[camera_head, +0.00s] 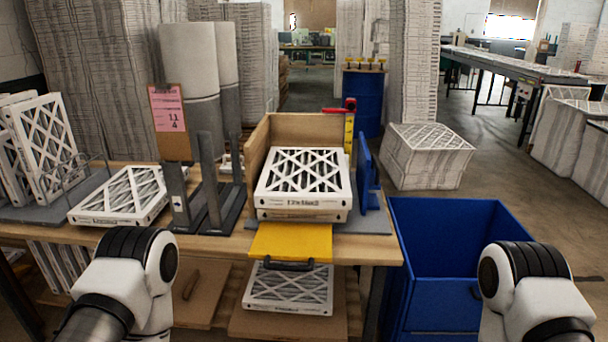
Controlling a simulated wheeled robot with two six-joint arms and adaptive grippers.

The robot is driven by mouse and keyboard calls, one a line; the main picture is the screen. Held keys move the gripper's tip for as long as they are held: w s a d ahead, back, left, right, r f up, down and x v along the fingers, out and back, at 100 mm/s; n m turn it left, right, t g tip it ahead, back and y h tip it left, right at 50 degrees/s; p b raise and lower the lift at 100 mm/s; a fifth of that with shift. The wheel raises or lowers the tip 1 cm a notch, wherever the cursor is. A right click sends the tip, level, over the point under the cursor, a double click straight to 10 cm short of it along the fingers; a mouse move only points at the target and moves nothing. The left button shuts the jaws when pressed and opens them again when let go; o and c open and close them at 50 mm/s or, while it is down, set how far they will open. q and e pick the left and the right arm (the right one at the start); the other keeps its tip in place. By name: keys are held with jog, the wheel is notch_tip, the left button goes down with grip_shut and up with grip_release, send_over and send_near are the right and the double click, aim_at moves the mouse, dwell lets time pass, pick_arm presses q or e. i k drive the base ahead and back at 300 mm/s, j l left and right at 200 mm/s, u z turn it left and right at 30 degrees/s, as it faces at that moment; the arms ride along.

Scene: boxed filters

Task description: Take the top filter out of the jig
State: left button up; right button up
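A stack of white-framed filters with crossed lattice faces stands in the wooden jig (298,128) on the workbench. The top filter (303,176) lies flat, face up, its printed front edge toward me. At least one more layer shows beneath it. A yellow plate (291,241) with a dark handle sits at the jig's front, below the stack. My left arm shows at the lower left and my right arm at the lower right, both in front of the bench. Neither gripper is in the picture.
A single filter (121,195) lies left of the dark metal uprights (210,182). More filters stand in a rack at far left. A blue bin (447,225) stands right of the bench (381,249). Another filter (288,288) lies on the lower shelf.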

aim_at(291, 177)
jog(key=i+l+z, duration=0.1)
jog(key=z, duration=0.35)
jog(key=i+z, duration=0.2)
jog(key=z, duration=0.25)
jog(key=i+z, duration=0.15)
jog(key=z, duration=0.3)
